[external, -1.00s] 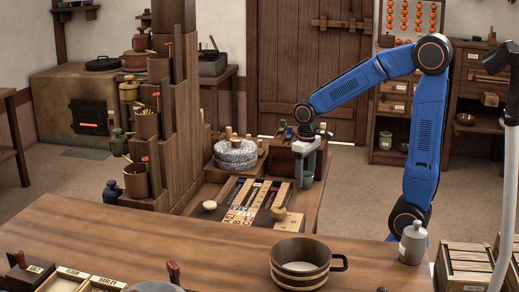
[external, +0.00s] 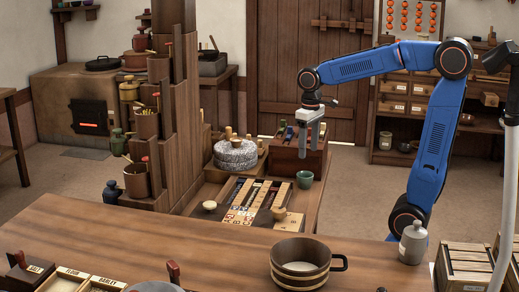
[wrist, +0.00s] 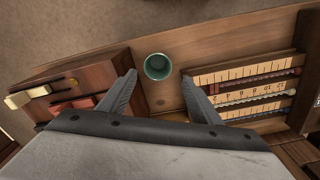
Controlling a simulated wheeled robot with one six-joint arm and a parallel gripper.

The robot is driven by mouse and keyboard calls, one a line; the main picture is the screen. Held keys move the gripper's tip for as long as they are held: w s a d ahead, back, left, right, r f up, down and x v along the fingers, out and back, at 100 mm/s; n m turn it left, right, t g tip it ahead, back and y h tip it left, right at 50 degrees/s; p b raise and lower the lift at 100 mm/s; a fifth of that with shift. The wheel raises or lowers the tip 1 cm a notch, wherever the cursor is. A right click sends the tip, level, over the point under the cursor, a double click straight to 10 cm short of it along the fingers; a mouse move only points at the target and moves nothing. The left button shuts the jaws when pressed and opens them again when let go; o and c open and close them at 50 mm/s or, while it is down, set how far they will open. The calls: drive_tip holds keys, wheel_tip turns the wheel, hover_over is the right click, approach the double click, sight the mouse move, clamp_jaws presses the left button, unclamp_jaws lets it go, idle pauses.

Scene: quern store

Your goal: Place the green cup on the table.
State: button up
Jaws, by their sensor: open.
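The green cup (external: 304,179) stands upright on the wooden table (external: 309,205), near its right edge. The wrist view shows the cup (wrist: 157,67) from above, empty inside, on bare wood between the tray and the box. My gripper (external: 311,154) is open, pointing down, and hangs above the cup with a clear gap. In the wrist view its two fingers (wrist: 160,88) are spread to either side, with the cup just beyond the tips. Nothing is between the fingers.
A tray of numbered strips (external: 256,197) lies left of the cup. A dark wooden box (external: 291,157) stands behind it, and a round millstone (external: 235,153) behind left. A counter with a wooden pot (external: 300,262) is in front.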

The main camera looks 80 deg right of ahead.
drive_tip(key=s+a+f+n+t, duration=0.1)
drive_tip(key=s+a+n+t, duration=0.1)
drive_tip(key=s+a, duration=0.3)
drive_tip(key=s+a+f+n+t, duration=0.1)
drive_tip(key=s+a, duration=0.4)
drive_tip(key=s, duration=0.7)
drive_tip(key=shift+f+n+t, duration=0.4)
drive_tip(key=shift+n+t, duration=0.2)
drive_tip(key=shift+t, duration=0.2)
drive_tip(key=shift+s, duration=0.1)
